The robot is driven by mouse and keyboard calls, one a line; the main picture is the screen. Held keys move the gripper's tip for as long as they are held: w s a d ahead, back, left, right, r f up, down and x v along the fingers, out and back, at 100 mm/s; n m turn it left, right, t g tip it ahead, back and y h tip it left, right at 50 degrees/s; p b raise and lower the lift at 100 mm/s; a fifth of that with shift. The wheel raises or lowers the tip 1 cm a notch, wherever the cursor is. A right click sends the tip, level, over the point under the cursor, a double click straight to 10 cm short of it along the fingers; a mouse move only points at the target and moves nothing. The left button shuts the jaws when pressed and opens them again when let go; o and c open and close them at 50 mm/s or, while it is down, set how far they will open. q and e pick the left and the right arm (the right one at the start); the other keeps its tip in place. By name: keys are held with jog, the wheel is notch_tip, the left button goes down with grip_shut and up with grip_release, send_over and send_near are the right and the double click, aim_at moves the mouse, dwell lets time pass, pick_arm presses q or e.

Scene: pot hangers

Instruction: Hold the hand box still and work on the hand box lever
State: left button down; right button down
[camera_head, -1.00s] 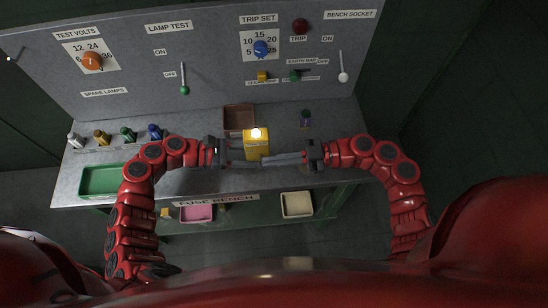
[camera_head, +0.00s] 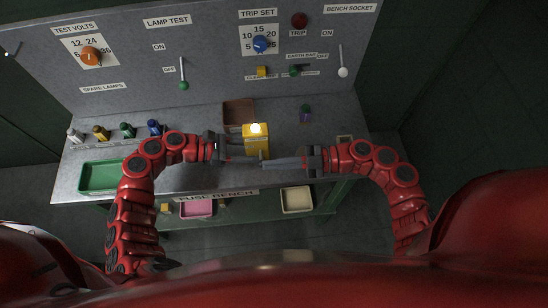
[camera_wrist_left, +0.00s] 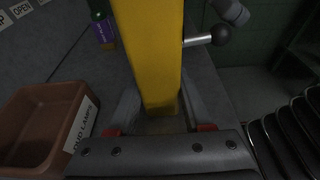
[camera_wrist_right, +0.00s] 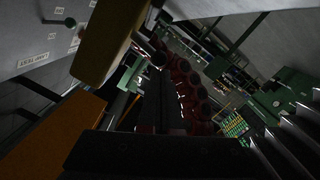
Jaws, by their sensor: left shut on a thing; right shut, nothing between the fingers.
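The yellow hand box (camera_head: 256,142), with a glowing lamp on top, is above the bench's front part in the head view. My left gripper (camera_head: 236,146) is shut on its left side; the left wrist view shows the box (camera_wrist_left: 152,50) upright between the fingers. The lever (camera_wrist_left: 198,40), a short metal rod with a dark ball knob, sticks out of the box's side. My right gripper (camera_head: 268,163) is shut and empty, its fingertips close to the lever side. A grey tip (camera_wrist_left: 232,10) shows close above the knob; I cannot tell whether they touch.
A brown bin (camera_head: 238,112) stands behind the box, and a green tray (camera_head: 100,177) lies at the bench's left. Several coloured lamps stand at the back left, and a small purple-and-green one (camera_head: 306,113) stands at the right. The upright panel (camera_head: 215,60) bears knobs and levers.

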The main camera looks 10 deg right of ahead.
jog(key=n, duration=0.1)
jog(key=f+n, duration=0.1)
jog(key=shift+s+f+n, duration=0.2)
jog(key=shift+f+n, duration=0.1)
jog(key=shift+s, duration=0.1)
jog(key=s+d+r, duration=0.1)
jog(key=s+d, duration=0.1)
jog(key=d, duration=0.3)
jog(key=s+d+r, duration=0.1)
jog(key=d, duration=0.4)
jog(key=shift+s+d+r, duration=0.3)
jog(key=shift+s+d, duration=0.05)
jog(key=shift+s, duration=0.05)
pick_arm(q)
jog(key=shift+c, duration=1.2)
grip_release()
